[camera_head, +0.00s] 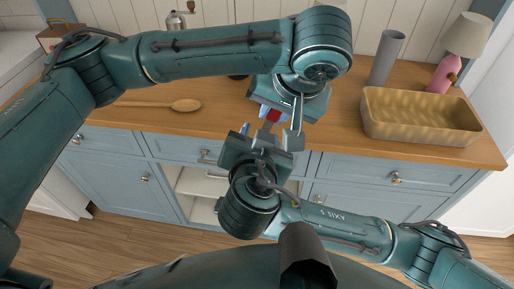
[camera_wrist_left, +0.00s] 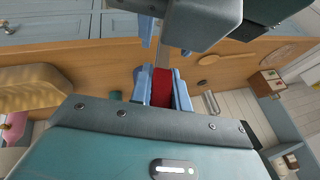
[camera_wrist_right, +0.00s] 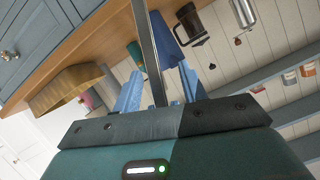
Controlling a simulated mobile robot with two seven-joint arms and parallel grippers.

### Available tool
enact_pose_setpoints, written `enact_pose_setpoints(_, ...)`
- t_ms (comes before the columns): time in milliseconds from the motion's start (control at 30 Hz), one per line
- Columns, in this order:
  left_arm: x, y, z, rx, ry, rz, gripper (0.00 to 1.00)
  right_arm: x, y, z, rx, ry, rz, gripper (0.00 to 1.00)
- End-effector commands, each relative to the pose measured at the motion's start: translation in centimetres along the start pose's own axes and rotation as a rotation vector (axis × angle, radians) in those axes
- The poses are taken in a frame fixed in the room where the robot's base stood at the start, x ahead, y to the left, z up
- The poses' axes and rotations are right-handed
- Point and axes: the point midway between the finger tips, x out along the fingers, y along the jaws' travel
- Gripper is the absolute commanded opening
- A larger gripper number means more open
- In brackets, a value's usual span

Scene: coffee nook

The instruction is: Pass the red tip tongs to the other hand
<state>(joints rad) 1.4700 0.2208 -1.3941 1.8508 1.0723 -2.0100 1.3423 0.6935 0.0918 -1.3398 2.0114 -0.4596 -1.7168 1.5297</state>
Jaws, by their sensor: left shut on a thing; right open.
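My left gripper (camera_head: 274,114) is shut on the tongs at their red tip (camera_wrist_left: 161,84), in front of the counter. The red part sits between its blue fingers in the left wrist view. The steel shaft (camera_wrist_left: 164,54) runs from there toward my right gripper. My right gripper (camera_head: 265,131) is open, just below the left one in the head view. In the right wrist view the steel shaft (camera_wrist_right: 150,50) passes between its two spread blue fingers, and I see no clear grip on it. The arms hide much of the tongs in the head view.
The wooden counter (camera_head: 340,130) holds a woven basket (camera_head: 420,115), a grey cylinder (camera_head: 387,55), a pink lamp (camera_head: 466,37) and a wooden spoon (camera_head: 186,105). A French press (camera_wrist_right: 191,24) shows in the right wrist view. Blue cabinets (camera_head: 115,168) stand below.

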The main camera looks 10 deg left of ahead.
Motion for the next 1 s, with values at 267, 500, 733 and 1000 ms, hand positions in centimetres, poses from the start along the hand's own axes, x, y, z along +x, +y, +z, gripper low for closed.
enact_pose_setpoints(267, 0.0, 0.0, 0.0, 0.000, 0.001, 0.000, 0.00, 3.1, 0.0, 0.0, -0.001, 0.000, 0.000, 0.42)
enact_pose_setpoints(500, 0.0, 0.0, 0.0, 0.000, 0.001, 0.000, 0.00, 3.5, 0.0, 0.0, 0.001, -0.002, -0.001, 0.42)
enact_pose_setpoints(733, 0.0, 0.0, 0.0, 0.000, 0.001, 0.000, 0.00, 3.5, 0.0, 0.0, 0.000, -0.002, 0.000, 0.32)
enact_pose_setpoints(1000, 0.0, 0.0, 0.0, 0.000, 0.001, 0.002, 0.00, 3.4, 0.0, 0.0, 0.000, -0.002, -0.002, 0.10)
